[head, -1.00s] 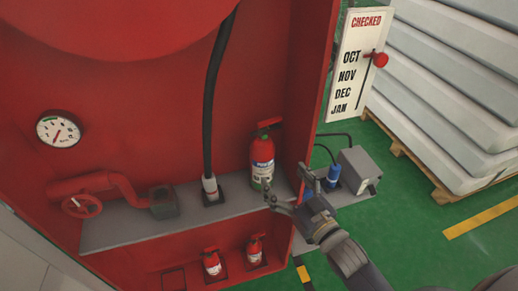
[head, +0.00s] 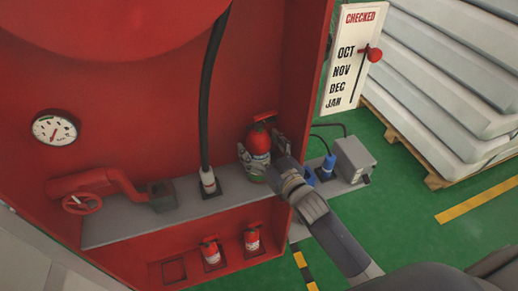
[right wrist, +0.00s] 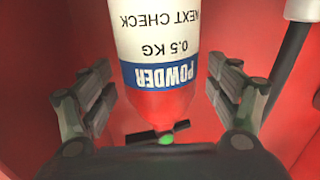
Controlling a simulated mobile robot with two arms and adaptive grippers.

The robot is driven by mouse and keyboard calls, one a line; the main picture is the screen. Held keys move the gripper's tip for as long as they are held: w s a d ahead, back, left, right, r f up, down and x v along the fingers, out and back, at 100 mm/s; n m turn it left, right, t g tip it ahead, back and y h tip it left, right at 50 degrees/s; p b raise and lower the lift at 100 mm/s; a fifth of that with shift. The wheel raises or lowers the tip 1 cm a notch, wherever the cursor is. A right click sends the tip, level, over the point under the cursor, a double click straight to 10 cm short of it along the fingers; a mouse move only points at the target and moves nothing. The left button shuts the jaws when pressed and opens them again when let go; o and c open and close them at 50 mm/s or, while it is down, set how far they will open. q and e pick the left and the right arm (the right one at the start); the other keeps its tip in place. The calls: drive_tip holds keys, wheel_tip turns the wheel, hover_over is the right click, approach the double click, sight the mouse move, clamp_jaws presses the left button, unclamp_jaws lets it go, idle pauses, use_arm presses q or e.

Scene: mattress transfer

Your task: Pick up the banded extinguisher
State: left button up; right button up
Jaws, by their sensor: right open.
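The banded extinguisher (head: 258,140) is red with a white label and a blue band reading POWDER. It stands upright on the grey shelf (head: 120,228) inside the red cabinet. In the right wrist view the extinguisher (right wrist: 160,40) fills the middle, its green-dotted valve near the bottom. My right gripper (head: 259,158) is around the extinguisher's body, one finger on each side. In the right wrist view the fingers of my right gripper (right wrist: 162,90) are spread, with gaps between them and the body. My left gripper is out of view.
A black hose (head: 209,100) stands left of the extinguisher. Two small extinguishers (head: 210,253) are in the lower compartment. A red valve wheel (head: 83,203) is at left. The cabinet's side wall (head: 303,80) is close on the right. A grey box (head: 353,160) sits outside it.

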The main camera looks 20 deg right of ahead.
drive_tip(key=shift+w+a, duration=0.15)
drive_tip(key=shift+w, duration=0.4)
drive_tip(key=c, duration=1.6)
drive_tip(key=shift+r, duration=0.2)
clamp_jaws()
drive_tip(key=shift+r, duration=0.1)
